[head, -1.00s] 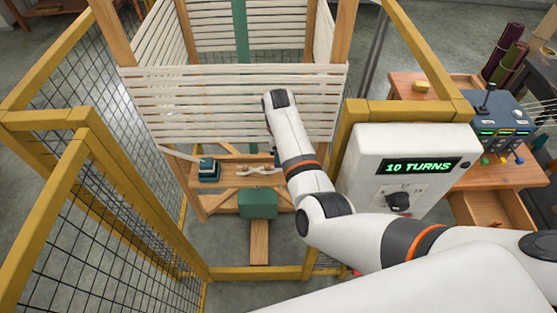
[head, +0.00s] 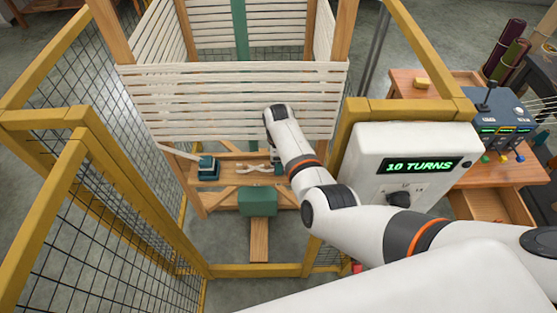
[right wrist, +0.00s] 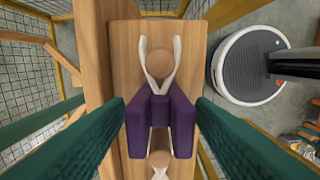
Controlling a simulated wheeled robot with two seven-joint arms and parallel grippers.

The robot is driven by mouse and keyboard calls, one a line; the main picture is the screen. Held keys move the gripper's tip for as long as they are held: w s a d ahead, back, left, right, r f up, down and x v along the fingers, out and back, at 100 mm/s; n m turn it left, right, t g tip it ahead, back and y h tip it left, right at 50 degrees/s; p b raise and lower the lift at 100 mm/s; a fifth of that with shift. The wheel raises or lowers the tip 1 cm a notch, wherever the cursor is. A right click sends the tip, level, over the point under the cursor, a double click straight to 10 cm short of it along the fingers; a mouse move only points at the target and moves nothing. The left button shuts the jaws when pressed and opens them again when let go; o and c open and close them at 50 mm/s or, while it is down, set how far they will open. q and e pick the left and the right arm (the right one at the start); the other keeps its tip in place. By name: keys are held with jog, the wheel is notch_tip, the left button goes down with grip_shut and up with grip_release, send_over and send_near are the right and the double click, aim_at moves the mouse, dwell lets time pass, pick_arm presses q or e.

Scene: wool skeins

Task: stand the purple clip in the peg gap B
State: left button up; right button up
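The purple clip (right wrist: 160,110) shows in the right wrist view as an H-like piece between two round wooden pegs, the upper peg (right wrist: 160,64) and the lower peg (right wrist: 160,158), on a wooden board (right wrist: 125,35). Off-white wool (right wrist: 143,65) forms a V around the upper peg, its strands running to the clip. My right gripper (right wrist: 161,105) has its green fingers against the clip's two sides. I cannot tell whether the clip touches the board. In the head view the pale wool (head: 258,168) lies on the wooden shelf; my right forearm largely hides the gripper. My left gripper is out of view.
A big wooden reel wound with white strands (head: 230,100) stands behind the shelf. A yellow mesh cage (head: 75,120) encloses it. A control box (head: 405,170) reading "10 TURNS" is close right of my arm. A teal block (head: 208,168) is left of the wool.

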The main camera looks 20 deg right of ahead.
jog(key=shift+r, duration=0.25)
notch_tip(320, 180, up, 12)
jog(key=b, duration=0.2)
dwell(0.4)
jog(key=shift+f, duration=0.1)
